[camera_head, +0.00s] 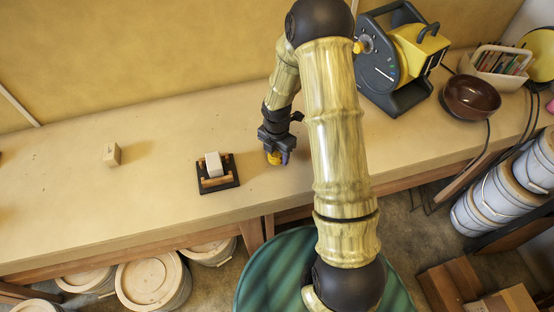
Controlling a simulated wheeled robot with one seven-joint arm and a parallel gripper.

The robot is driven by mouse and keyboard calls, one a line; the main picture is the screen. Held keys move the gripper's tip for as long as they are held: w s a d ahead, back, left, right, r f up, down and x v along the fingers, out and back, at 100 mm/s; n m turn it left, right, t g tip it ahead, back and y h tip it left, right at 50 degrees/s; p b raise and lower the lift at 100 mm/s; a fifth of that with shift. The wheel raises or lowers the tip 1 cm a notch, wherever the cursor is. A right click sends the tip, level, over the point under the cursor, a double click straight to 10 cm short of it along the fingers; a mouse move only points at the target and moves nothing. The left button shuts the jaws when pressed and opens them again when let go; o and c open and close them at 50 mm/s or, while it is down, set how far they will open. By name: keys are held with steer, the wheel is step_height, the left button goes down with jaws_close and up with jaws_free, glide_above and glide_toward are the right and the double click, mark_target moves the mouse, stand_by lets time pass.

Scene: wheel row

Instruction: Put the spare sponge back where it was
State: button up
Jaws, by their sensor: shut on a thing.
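My gripper (276,152) is low over the bench, right of the small black stand. It is shut on a small yellow-orange thing (273,158), mostly hidden by the fingers; I cannot tell if this is the sponge. A bit of purple shows beside it. I cannot tell whether it touches the bench top. A pale beige block (112,154) stands alone on the bench at left. The black stand (230,181) has wooden bars and holds a whitish block (213,164). I cannot tell for sure which thing is the spare sponge.
The bench (60,205) is clear between the pale block and the stand. A yellow and black machine (380,70), a dark brown bowl (471,97) and a white caddy of tools (490,65) stand at right. Buckets (152,282) are below the front edge.

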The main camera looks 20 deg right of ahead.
mark_target(277, 161)
steer(key=shift+f, duration=1.85)
steer(key=shift+f, duration=0.1)
steer(key=o, duration=1)
step_height(277, 161, up, 12)
steer(key=shift+r, duration=0.15)
